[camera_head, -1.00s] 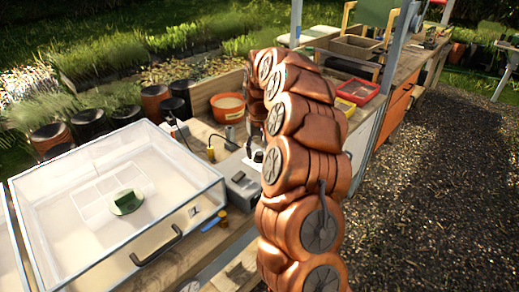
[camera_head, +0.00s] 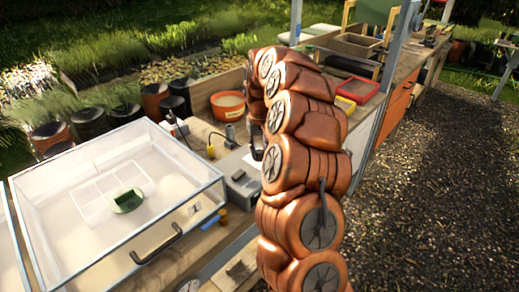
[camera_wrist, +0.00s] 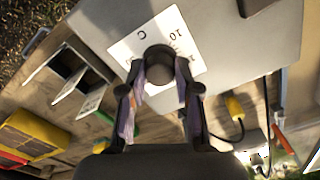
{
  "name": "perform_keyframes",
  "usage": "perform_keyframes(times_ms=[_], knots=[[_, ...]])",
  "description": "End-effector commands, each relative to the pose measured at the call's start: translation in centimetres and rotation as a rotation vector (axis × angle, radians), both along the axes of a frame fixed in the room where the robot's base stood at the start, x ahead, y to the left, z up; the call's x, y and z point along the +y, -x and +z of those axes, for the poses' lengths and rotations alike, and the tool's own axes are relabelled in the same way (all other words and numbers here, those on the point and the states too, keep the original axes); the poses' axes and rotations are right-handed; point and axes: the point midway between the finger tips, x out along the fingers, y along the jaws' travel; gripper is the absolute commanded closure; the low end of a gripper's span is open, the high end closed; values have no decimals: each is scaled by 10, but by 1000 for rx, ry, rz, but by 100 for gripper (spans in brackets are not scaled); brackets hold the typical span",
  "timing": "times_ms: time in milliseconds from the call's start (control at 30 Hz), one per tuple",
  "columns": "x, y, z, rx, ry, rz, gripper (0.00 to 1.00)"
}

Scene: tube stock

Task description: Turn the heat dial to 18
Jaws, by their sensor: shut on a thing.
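The heat dial is a dark round knob (camera_wrist: 158,58) on a white scale plate (camera_wrist: 126,46) in the wrist view. The plate shows "10" and "C"; other marks are hidden behind the knob and fingers. My gripper (camera_wrist: 158,75) is shut on the knob, one finger on each side. The number the dial points to cannot be read. In the head view my arm mostly hides the dial and gripper.
A clear-lidded propagator box (camera_head: 112,195) with a black handle stands left of the control box. An orange tub (camera_head: 228,106) and a yellow plug (camera_head: 211,151) sit behind. In the wrist view a yellow connector with a black cable (camera_wrist: 235,105) lies near the right finger.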

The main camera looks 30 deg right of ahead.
Motion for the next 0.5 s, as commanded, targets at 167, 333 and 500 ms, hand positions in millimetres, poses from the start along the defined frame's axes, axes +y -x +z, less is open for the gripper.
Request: perform_keyframes(times_ms=[167, 333, 500], knots=[[0, -1, -2, -2, 1, 86, 100], [0, -1, -1, -3, 3, 234, 100], [0, -1, 0, -2, 3, 355, 100]])
